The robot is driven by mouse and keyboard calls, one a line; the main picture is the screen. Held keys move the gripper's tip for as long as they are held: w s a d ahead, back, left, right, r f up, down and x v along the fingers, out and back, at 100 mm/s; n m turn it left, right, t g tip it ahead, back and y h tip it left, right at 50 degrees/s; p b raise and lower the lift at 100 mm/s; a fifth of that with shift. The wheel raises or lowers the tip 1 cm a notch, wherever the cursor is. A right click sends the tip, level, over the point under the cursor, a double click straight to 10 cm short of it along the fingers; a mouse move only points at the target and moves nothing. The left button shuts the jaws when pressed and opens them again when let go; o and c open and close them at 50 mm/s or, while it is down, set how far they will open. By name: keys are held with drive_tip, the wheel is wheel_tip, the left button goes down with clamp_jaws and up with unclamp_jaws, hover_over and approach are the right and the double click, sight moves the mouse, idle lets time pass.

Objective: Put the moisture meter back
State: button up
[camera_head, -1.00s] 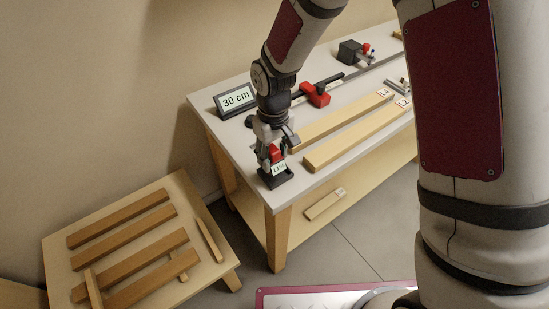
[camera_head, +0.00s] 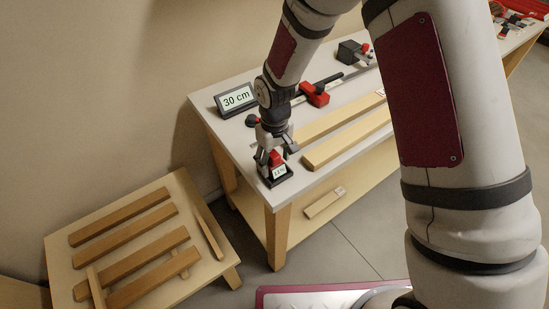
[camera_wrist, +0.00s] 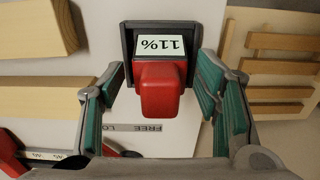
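The moisture meter (camera_head: 275,158) is red with a light display. It stands in a small black holder (camera_head: 287,179) at the near left corner of the bench. In the wrist view the meter (camera_wrist: 158,92) shows "11%", and the black holder (camera_wrist: 128,40) frames its display end. My gripper (camera_head: 270,150) is above the meter and straddles it. In the wrist view my gripper (camera_wrist: 160,78) has a green-padded finger on each side of the red body, with a visible gap on both sides. It is open.
A "30 cm" sign (camera_head: 236,98) stands behind the meter. A low table (camera_head: 62,250) with several wood strips stands at the lower left.

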wheel_tip(320, 180, up, 12)
drive_tip(key=b, duration=0.1)
drive_tip(key=shift+r+b, duration=0.2)
drive_tip(key=shift+b, duration=0.15)
idle(0.4)
drive_tip(key=shift+r, duration=0.1)
drive_tip(key=s+d+r+m+t, duration=0.25)
drive_tip(key=d+r, duration=0.35)
drive_tip(key=r, duration=0.3)
drive_tip(key=s+d+r+m+t, duration=0.1)
drive_tip(key=s+d+r+m, duration=0.1)
drive_tip(key=s+d+r, duration=0.3)
drive_tip(key=s+d+r+m+t, duration=0.2)
drive_tip(key=s+d+r, duration=0.4)
drive_tip(key=s, duration=0.6)
drive_tip(key=shift+d, duration=0.45)
drive_tip(key=shift+s, duration=0.1)
